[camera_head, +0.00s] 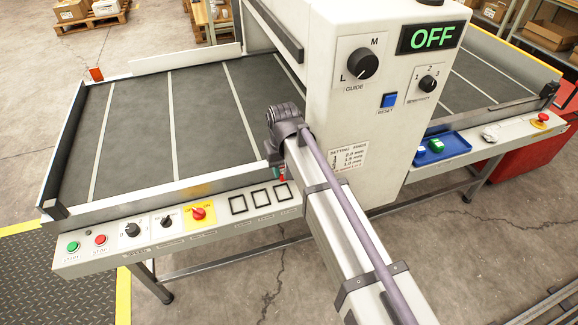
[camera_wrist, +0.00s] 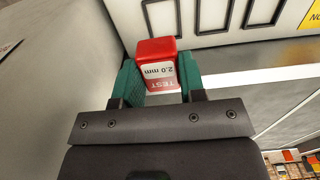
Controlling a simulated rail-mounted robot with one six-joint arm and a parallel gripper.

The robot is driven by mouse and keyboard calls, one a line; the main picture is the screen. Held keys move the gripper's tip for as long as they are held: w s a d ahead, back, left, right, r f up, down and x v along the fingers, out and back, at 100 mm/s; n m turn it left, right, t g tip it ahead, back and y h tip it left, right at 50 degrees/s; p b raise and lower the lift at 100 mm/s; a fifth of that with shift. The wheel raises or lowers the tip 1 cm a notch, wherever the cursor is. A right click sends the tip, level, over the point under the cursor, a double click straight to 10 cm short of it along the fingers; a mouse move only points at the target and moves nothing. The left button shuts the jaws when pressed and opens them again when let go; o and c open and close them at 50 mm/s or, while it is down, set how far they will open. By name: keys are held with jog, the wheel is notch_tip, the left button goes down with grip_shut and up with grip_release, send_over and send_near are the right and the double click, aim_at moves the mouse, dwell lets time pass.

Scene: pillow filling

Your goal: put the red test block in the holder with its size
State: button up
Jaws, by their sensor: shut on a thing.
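The red test block (camera_wrist: 156,52) is between the two green fingers of my gripper (camera_wrist: 158,75) in the wrist view. Its white label shows "TEST" and "2.0 mm", upside down in the picture. In the head view my gripper (camera_head: 280,174) is mostly hidden behind my arm, with a bit of red at its tip, just above the front panel. Three black square frames, seemingly the holders, lie in a row on that panel: left (camera_head: 238,212), middle (camera_head: 261,206) and right (camera_head: 283,200). They also show at the top of the wrist view. Their size markings are not readable.
The white machine housing (camera_head: 340,100) stands close to my arm. Its display (camera_head: 432,38) reads "OFF". Knobs and buttons (camera_head: 134,230) line the panel left of the frames.

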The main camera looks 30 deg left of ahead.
aim_at(282, 169)
jog(key=shift+s+a+f+b, duration=0.2)
jog(key=shift+s+f+b, duration=0.05)
jog(key=shift+f+b, duration=0.05)
notch_tip(282, 169, down, 6)
jog(key=b, duration=0.6)
jog(key=shift+f, duration=0.1)
jog(key=shift+f+b, duration=0.7)
jog(key=shift+b, duration=0.1)
jog(key=o, duration=1)
jog(key=shift+r, duration=0.1)
notch_tip(282, 169, up, 11)
jog(key=p, duration=1.1)
